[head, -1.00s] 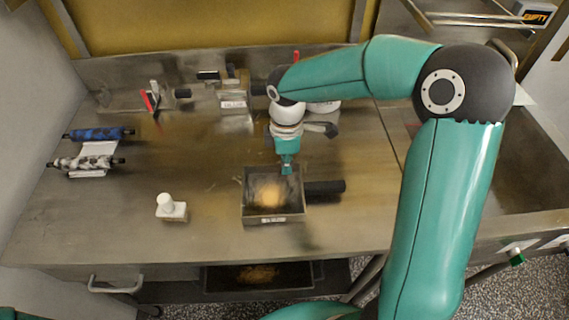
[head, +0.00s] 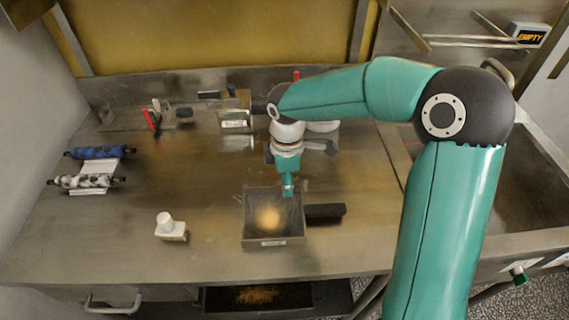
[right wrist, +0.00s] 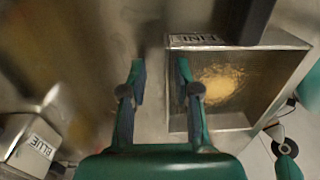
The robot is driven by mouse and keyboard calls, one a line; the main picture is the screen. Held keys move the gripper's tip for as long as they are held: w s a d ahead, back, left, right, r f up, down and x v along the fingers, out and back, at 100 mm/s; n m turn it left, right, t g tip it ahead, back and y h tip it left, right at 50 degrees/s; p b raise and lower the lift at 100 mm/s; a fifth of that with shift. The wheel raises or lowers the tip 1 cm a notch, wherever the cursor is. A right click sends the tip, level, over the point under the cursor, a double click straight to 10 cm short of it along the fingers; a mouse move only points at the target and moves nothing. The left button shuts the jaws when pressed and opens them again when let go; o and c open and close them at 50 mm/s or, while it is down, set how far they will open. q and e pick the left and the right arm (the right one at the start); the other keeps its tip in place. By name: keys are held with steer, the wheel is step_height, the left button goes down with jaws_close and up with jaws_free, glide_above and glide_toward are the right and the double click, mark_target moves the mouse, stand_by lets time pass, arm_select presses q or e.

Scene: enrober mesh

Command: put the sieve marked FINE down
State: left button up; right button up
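The sieve (head: 245,232) is a grey metal box with a heap of yellow-orange powder inside and a black handle (head: 325,212) out to the right. It appears to rest level on the steel worktop (head: 110,245). In the right wrist view the sieve (right wrist: 290,75) shows a FINE label, upside down, on its handle side. My right gripper (head: 288,189) is at the sieve's back wall. In the right wrist view its fingers (right wrist: 160,75) stand apart, seemingly on either side of that wall, with gaps showing. My left gripper is not in view.
Rollers, one blue (head: 98,153) and one mottled (head: 88,181), lie at the far left. A box labelled BLUE (right wrist: 28,145) is behind. A sink (head: 520,190) is at the right.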

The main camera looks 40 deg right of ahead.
step_height(320, 180, up, 11)
steer(key=shift+r, duration=0.2)
stand_by(0.6)
